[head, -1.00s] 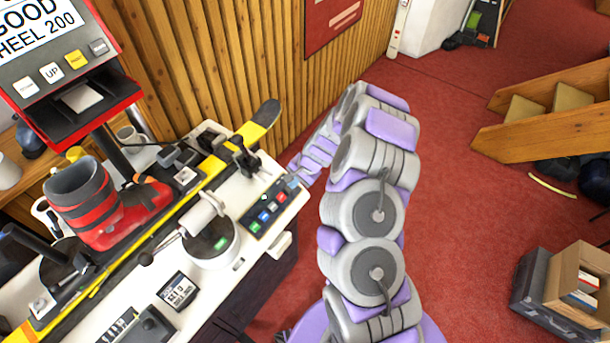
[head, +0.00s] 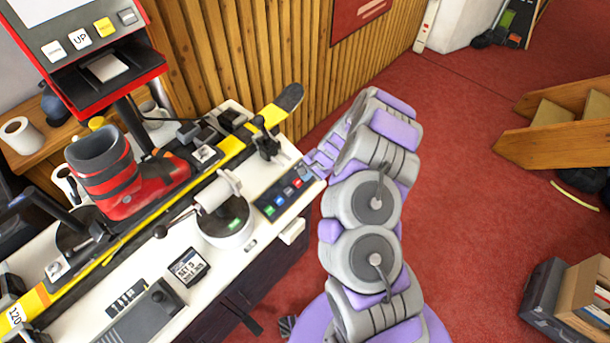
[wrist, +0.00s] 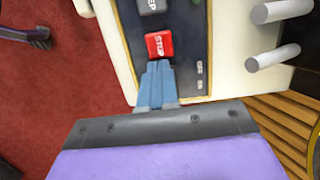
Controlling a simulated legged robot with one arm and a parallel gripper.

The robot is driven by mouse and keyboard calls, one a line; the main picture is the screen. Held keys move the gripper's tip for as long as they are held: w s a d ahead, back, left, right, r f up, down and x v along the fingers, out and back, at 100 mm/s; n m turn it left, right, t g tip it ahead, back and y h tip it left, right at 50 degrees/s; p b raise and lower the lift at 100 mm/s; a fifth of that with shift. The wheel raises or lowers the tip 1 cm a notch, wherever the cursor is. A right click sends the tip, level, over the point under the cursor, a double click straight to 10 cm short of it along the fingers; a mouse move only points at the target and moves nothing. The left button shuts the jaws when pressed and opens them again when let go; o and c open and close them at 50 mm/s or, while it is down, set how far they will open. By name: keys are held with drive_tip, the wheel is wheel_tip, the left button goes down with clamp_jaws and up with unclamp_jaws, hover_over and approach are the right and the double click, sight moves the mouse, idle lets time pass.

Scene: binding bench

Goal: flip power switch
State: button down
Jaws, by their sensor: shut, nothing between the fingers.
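The dark control panel (head: 284,196) lies on the front right of the white bench, with a row of coloured buttons. In the wrist view the panel (wrist: 193,20) shows a red STOP button (wrist: 159,44) and OFF and ON lettering beside my fingers. My gripper (wrist: 158,66) is shut and empty, its blue-grey fingertips over the panel just below the STOP button. The power switch itself cannot be made out; the fingers cover the panel next to the OFF/ON lettering. In the head view my gripper (head: 310,170) is at the panel's far right end. Contact cannot be told.
A yellow and black ski (head: 235,145) runs along the bench with a red boot (head: 130,190). A round white unit with a roll (head: 224,222) stands left of the panel. Grey posts (wrist: 275,57) rise right of my fingers.

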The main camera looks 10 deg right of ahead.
drive_tip(key=d, duration=0.3)
drive_tip(key=shift+w+d+r, duration=0.15)
drive_tip(key=shift+w, duration=0.15)
drive_tip(key=shift+a, duration=1.1)
drive_tip(key=s+r+p, duration=0.2)
drive_tip(key=r, duration=0.4)
drive_tip(key=s+r+p, duration=0.2)
drive_tip(key=s+r, duration=0.1)
drive_tip(key=r, duration=0.3)
drive_tip(key=shift+s+d+r+p, duration=0.3)
drive_tip(key=shift+d+r+p, duration=0.05)
drive_tip(key=shift+d, duration=0.05)
